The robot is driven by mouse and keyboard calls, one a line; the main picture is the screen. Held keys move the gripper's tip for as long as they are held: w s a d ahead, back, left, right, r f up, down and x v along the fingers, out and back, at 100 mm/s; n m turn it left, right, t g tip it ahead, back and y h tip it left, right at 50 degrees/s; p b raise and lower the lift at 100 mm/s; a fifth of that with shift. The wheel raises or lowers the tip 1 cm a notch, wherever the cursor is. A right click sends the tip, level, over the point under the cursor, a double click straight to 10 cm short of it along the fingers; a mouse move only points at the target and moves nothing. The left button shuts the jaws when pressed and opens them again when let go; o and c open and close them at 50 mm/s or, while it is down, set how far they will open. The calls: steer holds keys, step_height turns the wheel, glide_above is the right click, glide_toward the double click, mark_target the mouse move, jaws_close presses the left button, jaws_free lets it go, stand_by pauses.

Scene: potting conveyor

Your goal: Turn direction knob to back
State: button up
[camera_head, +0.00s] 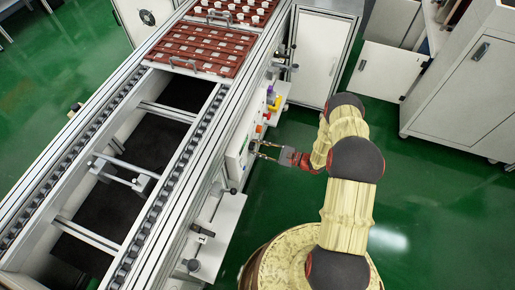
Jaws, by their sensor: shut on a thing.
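My gripper (262,149) reaches left from my arm to the control panel (235,154) on the conveyor's right side. Its fingertips are at the panel face and are closed on a small part there, at the place of the direction knob. The knob is too small and too hidden by the fingers to tell which way it points. Small coloured buttons, one of them orange (259,129), sit on the panel just above the gripper.
The conveyor (150,150) with roller rails fills the left. Red-brown trays (200,48) lie at its far end. A white shelf (217,222) juts out below the panel. Grey cabinets (460,85) stand at the right. Green floor is free around my base.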

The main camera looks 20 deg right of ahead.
steer(key=shift+n, duration=0.6)
steer(key=o, duration=1.1)
steer(key=shift+o, duration=0.2)
steer(key=shift+d, duration=0.1)
steer(key=v, duration=1.2)
